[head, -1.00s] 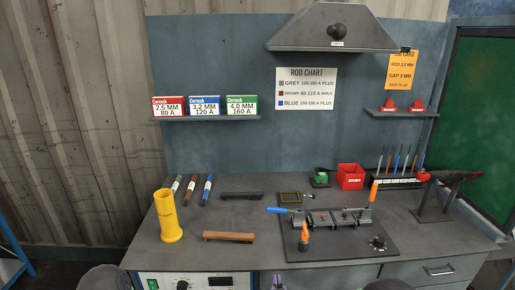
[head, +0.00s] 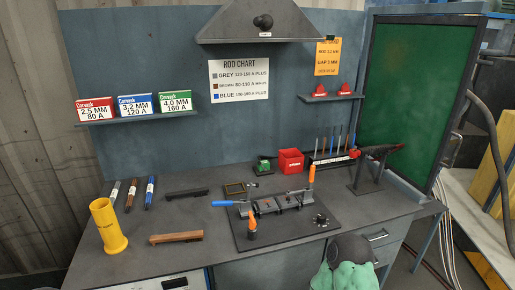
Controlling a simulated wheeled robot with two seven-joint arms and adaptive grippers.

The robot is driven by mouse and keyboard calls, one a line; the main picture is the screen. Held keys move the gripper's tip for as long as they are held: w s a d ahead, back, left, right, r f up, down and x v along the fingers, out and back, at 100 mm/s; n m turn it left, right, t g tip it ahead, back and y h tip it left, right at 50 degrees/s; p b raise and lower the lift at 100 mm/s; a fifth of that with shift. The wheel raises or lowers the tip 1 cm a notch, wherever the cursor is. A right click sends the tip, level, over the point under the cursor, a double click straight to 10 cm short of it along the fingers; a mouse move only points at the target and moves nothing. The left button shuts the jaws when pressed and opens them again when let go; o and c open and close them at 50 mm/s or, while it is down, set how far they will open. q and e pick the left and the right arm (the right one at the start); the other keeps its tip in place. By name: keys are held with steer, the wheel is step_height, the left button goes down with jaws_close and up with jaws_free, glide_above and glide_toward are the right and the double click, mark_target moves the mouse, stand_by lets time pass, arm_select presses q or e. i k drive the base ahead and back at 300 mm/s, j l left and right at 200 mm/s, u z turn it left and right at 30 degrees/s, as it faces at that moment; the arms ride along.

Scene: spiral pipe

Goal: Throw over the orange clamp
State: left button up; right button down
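A clamping fixture (head: 285,203) stands on a dark plate (head: 312,226) on the workbench. At its right end an orange clamp handle (head: 312,175) stands nearly upright. At its left end a blue handle (head: 222,203) lies nearly flat, pointing left. A second orange-topped piece (head: 252,225) stands upright at the plate's front left. Neither of my grippers can be made out in the head view.
A yellow cylinder (head: 109,229), a brown-handled tool (head: 176,237) and a black bar (head: 187,193) stand or lie left of the plate. A green and dark rounded shape (head: 345,268) covers the bench's front right.

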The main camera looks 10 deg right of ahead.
mark_target(311, 178)
steer(key=l+u, duration=0.1)
steer(key=l, duration=0.6)
steer(key=l+u, duration=0.15)
steer(key=l, duration=0.55)
steer(key=l+u, duration=0.1)
steer(key=l, duration=0.65)
steer(key=l+u, duration=0.1)
steer(key=l, duration=0.6)
steer(key=k+l+u, duration=0.1)
steer(key=l, duration=0.6)
steer(key=j, duration=0.4)
steer(key=i+j, duration=0.1)
steer(key=j, duration=0.35)
